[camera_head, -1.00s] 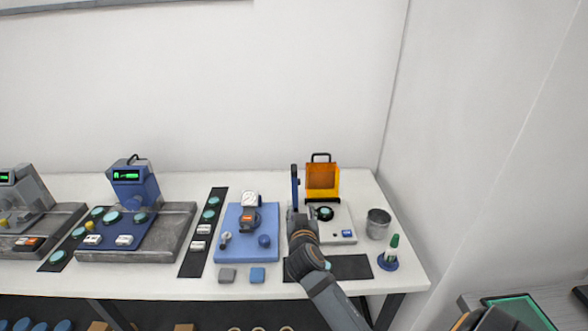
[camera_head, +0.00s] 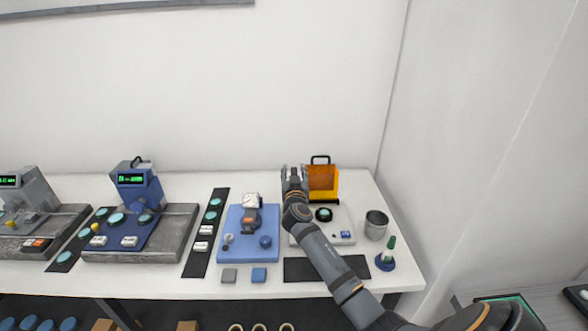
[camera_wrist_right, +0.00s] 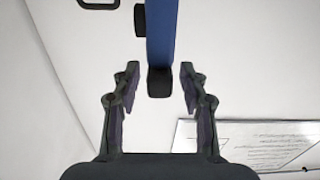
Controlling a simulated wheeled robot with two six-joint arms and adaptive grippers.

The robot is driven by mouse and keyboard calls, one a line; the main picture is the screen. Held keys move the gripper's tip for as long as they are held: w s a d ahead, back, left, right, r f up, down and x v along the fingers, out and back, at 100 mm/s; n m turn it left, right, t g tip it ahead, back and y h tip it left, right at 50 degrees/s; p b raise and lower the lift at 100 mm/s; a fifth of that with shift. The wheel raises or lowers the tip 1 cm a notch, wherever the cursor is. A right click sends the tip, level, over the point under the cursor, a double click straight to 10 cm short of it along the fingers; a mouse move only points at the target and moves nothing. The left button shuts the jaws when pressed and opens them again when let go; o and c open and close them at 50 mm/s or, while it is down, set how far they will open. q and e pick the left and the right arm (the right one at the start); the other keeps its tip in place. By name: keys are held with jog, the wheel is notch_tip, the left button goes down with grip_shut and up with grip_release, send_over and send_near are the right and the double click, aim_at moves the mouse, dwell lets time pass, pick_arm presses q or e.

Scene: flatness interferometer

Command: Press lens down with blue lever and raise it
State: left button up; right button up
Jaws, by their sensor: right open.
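The flatness interferometer has a pale base (camera_head: 335,227), with a dark round lens seat (camera_head: 323,214) on top; whether a lens lies there is too small to tell. The blue lever (camera_wrist_right: 160,35) with a dark end shows in the right wrist view, reaching down between the fingertips. In the head view it is mostly hidden behind my right gripper (camera_head: 294,171). My right gripper is open, its two fingers (camera_wrist_right: 160,72) on either side of the lever's end, with a gap on both sides. My left gripper is out of view.
An orange hood (camera_head: 322,180) with a black handle stands right beside my right gripper. A metal cup (camera_head: 376,224) and a green-topped bottle (camera_head: 390,247) stand to the right. A black mat (camera_head: 350,266) lies in front. A blue fixture plate (camera_head: 232,248) is on the left.

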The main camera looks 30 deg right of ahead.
jog(key=shift+w, duration=0.1)
grip_shut()
dwell(0.3)
